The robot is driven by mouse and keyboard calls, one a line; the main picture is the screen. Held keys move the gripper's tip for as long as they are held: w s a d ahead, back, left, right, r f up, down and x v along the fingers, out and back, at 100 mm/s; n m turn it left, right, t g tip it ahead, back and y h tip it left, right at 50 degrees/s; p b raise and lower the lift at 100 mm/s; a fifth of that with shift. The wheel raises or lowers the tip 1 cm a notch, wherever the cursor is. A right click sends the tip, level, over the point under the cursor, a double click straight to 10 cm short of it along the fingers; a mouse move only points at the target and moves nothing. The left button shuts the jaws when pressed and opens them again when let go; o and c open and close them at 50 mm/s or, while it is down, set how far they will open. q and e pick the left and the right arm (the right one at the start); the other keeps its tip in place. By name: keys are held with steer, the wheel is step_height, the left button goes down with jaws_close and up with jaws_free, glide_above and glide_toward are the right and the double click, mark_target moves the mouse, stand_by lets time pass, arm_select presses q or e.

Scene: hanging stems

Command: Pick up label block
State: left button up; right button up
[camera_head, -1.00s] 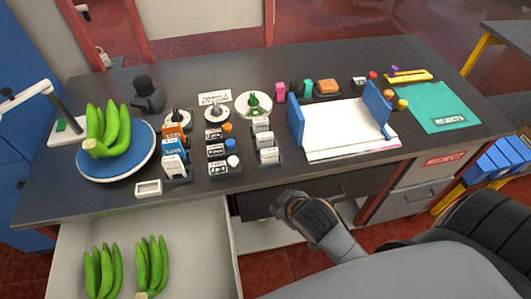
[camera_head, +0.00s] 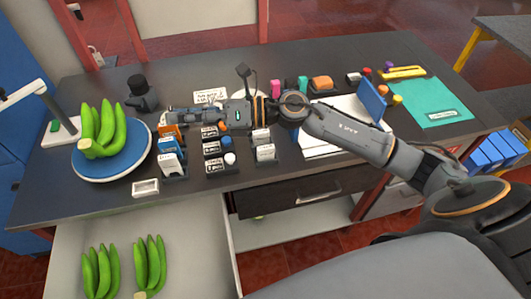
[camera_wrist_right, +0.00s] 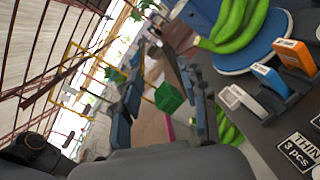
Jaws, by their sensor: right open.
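Upright blocks stand in a row in a dark holder: an orange block (camera_head: 170,131), a blue block (camera_head: 168,146) and a white block (camera_head: 168,161). I cannot tell which one is the label block. The right wrist view also shows the orange block (camera_wrist_right: 296,56), blue block (camera_wrist_right: 269,78) and white block (camera_wrist_right: 240,101) at its right side. My right gripper (camera_head: 178,117) reaches left across the table, just behind the orange block and partly overlapping it in view. Its fingers (camera_wrist_right: 165,105) are apart, with nothing held. My left gripper is out of view.
A blue plate (camera_head: 83,171) with green bananas (camera_head: 104,130) stands left of the blocks. Black label cards (camera_head: 214,149) and a second row of white blocks (camera_head: 264,151) lie to the right. A small white tray (camera_head: 145,188) sits at the front edge, above the open drawer (camera_head: 198,250).

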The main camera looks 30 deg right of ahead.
steer(key=d+f+n+g+h, duration=0.4)
steer(key=d+f+n, duration=0.1)
steer(key=n, duration=0.1)
steer(key=n+g+h, duration=0.2)
steer(key=n+h, duration=0.1)
steer(key=h, duration=0.5)
glide_toward(267, 147)
steer(key=p+x, duration=0.2)
steer(key=x, duration=0.3)
steer(key=shift+w+a+f, duration=0.15)
steer(key=shift+w, duration=0.1)
steer(key=p+x, duration=0.2)
steer(key=x, duration=0.1)
steer(key=p+x, duration=0.1)
steer(key=shift+s+a+f, duration=0.1)
steer(key=shift+s+f, duration=0.1)
steer(key=shift+f, duration=0.15)
steer(key=shift+a+f, duration=0.1)
steer(key=shift+f, duration=0.3)
steer(key=shift+c, duration=0.5)
jaws_close()
